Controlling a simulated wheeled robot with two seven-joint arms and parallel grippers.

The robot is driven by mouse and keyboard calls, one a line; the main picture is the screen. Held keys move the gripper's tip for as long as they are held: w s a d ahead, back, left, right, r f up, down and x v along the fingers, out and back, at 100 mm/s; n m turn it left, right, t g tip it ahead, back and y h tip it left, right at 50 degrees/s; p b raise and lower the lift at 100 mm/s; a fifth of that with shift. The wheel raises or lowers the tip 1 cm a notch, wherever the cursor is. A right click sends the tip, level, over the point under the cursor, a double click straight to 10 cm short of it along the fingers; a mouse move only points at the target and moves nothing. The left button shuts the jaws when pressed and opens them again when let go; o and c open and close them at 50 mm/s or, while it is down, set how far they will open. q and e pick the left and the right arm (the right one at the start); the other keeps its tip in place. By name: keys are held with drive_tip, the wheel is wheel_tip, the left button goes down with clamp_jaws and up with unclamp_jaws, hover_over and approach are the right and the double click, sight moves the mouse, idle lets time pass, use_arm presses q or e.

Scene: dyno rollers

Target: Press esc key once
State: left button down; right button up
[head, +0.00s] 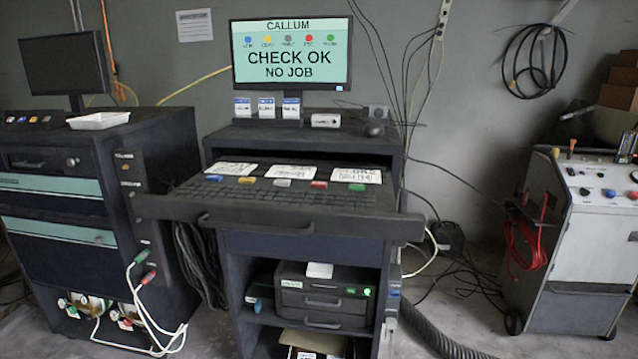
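A dark keyboard (262,193) lies on the pulled-out drawer shelf of the middle cabinet. A row of coloured keys runs along its far edge: blue (214,178), yellow (247,180), grey (282,182), red (319,185) and green (357,187). The key legends are too small to read, so I cannot tell which key is esc. The monitor (292,55) above reads "CALLUM", "CHECK OK" and "NO JOB", with a row of coloured dots. Neither of my grippers is in view.
Three white printed cards (291,172) lie behind the keyboard. A dark mouse (374,129) sits on the cabinet top. A dark cabinet with a white tray (98,121) stands at the left, and a grey machine (580,240) at the right. Cables and a hose lie on the floor.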

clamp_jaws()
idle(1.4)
